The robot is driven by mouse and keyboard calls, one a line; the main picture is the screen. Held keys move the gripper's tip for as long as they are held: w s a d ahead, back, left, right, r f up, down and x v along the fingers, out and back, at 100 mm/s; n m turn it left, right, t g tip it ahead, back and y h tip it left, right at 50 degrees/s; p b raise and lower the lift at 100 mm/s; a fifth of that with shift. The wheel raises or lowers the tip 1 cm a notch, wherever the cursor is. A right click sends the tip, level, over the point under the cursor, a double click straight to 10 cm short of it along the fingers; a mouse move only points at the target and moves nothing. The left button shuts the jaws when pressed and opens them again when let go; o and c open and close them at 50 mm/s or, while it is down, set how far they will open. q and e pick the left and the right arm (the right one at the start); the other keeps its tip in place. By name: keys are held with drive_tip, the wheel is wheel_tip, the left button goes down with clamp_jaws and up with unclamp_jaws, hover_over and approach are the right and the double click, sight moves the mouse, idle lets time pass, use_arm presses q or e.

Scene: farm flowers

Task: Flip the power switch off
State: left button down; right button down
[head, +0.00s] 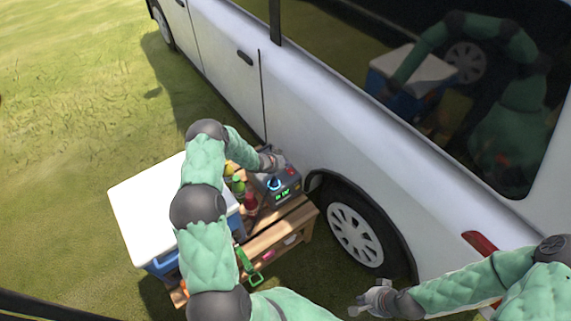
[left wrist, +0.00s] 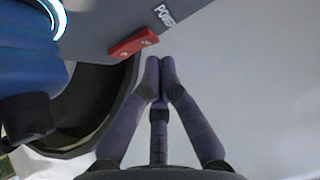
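The power switch is a red rocker (left wrist: 133,43) on a grey panel, beside a white label that reads "POWER" and is partly cut off. In the head view the red switch (head: 291,171) sits on top of a grey box with a lit green display (head: 283,194). My left gripper (left wrist: 160,62) has its fingertips together and empty, just beside the red switch in the wrist view; contact cannot be told. In the head view the left gripper (head: 276,161) is over the box's rear edge. My right gripper (head: 362,300) is low near the car's rear wheel, too small to read its fingers.
The box stands on a wooden crate table (head: 285,228) with bottles (head: 251,202) beside it. A cooler with a white lid (head: 145,205) is at left. A white car (head: 330,120) stands close behind, its wheel (head: 355,235) at right. Open grass lies left.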

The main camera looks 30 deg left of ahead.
use_arm(q)
drive_tip(key=shift+f, duration=0.35)
